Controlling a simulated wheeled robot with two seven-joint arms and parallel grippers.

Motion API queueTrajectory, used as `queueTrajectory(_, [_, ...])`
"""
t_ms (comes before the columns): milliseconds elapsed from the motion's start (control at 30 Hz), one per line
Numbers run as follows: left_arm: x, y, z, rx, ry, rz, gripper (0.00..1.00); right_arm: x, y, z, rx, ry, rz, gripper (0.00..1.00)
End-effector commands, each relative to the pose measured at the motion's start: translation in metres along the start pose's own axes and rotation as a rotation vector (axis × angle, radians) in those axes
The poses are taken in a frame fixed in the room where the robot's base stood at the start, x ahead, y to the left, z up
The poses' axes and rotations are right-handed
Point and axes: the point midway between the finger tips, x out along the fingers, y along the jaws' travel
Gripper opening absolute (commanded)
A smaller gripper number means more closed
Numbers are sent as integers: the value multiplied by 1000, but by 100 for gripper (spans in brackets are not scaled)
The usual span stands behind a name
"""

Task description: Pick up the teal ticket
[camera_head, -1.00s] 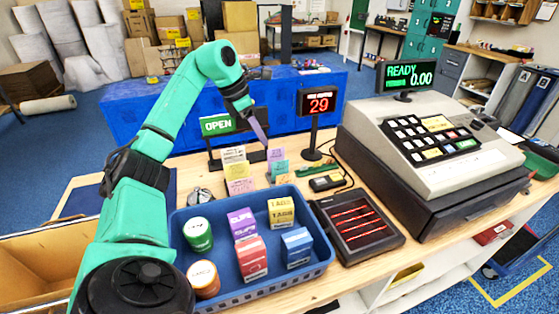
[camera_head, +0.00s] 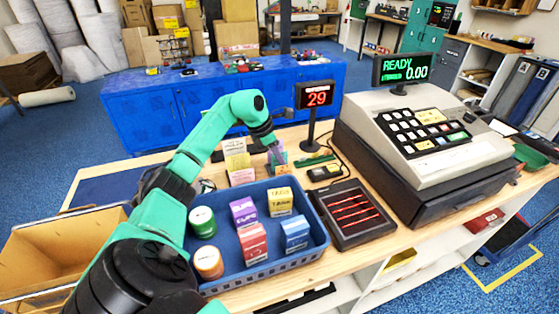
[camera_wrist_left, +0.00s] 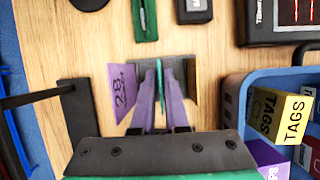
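The teal ticket (camera_wrist_left: 159,76) stands nearly edge-on in the left wrist view, in a small dark holder (camera_wrist_left: 182,72). My left gripper (camera_wrist_left: 161,82) has its two purple fingers on either side of the ticket, open, with a narrow gap around it. In the head view the teal ticket (camera_head: 283,159) shows in part beside the fingertips of my left gripper (camera_head: 275,149), behind the blue tray. A lilac ticket (camera_wrist_left: 121,90) with writing stands just left of the fingers in the wrist view. My right gripper is not in view.
A blue tray (camera_head: 262,272) with small boxes and round tins is in front of the tickets. Pale tickets (camera_head: 238,160) stand to the left. The red 29 display (camera_head: 316,95), card reader (camera_head: 325,172), black slotted tray (camera_head: 352,212) and cash register (camera_head: 425,135) are to the right.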

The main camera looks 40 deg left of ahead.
Motion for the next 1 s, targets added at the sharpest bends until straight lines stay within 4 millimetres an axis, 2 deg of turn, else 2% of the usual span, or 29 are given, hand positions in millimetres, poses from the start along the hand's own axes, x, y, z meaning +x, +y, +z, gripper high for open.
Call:
queueTrajectory(467, [-2, 0, 1, 0, -1, 0, 0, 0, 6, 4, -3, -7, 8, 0])
queueTrajectory(633, [-15, 1, 7, 1, -3, 3, 0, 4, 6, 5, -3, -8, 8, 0])
queueTrajectory(767, [-48, 2, 20, 2, -7, 7, 0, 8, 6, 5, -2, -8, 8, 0])
queueTrajectory(900, [-102, 1, 43, 1, -9, 5, 0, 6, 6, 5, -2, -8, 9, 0])
queueTrajectory(1000, [-135, 0, 57, 0, -7, 2, 0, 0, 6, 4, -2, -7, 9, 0])
